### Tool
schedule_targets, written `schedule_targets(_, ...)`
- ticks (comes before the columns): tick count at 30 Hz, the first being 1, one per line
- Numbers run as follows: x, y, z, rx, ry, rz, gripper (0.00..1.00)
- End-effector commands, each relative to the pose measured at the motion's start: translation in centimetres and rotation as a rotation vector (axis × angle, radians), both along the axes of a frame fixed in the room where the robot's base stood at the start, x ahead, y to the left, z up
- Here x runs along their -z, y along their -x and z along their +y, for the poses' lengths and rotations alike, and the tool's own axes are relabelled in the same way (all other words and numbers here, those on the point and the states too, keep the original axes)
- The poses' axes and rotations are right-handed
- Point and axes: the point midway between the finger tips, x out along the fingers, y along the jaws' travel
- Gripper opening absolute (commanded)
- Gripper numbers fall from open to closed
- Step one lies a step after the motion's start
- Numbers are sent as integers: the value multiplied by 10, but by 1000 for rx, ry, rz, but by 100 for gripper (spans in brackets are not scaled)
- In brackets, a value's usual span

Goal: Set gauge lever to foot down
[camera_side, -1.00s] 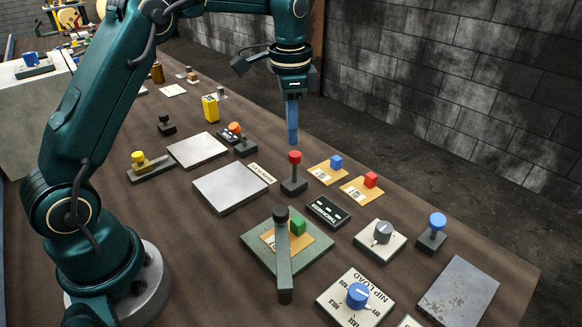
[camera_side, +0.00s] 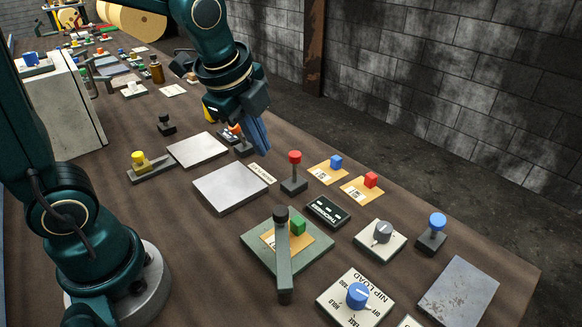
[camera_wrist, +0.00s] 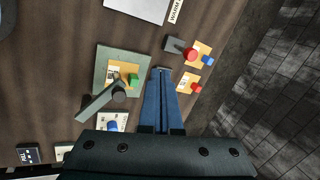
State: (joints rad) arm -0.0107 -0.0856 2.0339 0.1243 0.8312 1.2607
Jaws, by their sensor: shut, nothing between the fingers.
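A red-knobbed lever (camera_side: 294,172) stands upright on a small dark base, beside the black THICKNESS display (camera_side: 328,212). The lever also shows in the wrist view (camera_wrist: 190,54). Left of the display, a grey-green plate (camera_side: 262,256) carries a grey arm (camera_side: 284,265) with a black knob. A green block (camera_side: 298,226) sits on a tan card there. No label shows which part is the gauge lever. My gripper (camera_side: 263,148) is shut and empty, tilted, in the air up and left of the red-knobbed lever in the side view. Its blue fingers also show in the wrist view (camera_wrist: 161,72).
Tan cards with a blue block (camera_side: 336,162) and a red block (camera_side: 371,180) lie right of the red-knobbed lever. A grey knob (camera_side: 383,232), a blue-knobbed lever (camera_side: 437,223) and the blue NIP LOAD dial (camera_side: 358,295) stand nearer. A pale flat plate (camera_side: 230,187) lies left.

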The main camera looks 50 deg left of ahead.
Motion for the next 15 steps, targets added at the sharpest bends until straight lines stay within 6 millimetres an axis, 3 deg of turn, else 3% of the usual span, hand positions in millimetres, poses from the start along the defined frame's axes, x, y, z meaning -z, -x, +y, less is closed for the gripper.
schedule_targets(12,74,-26,8,-2,0,9,0)
schedule_targets(15,71,-42,12,-4,1,1,0)
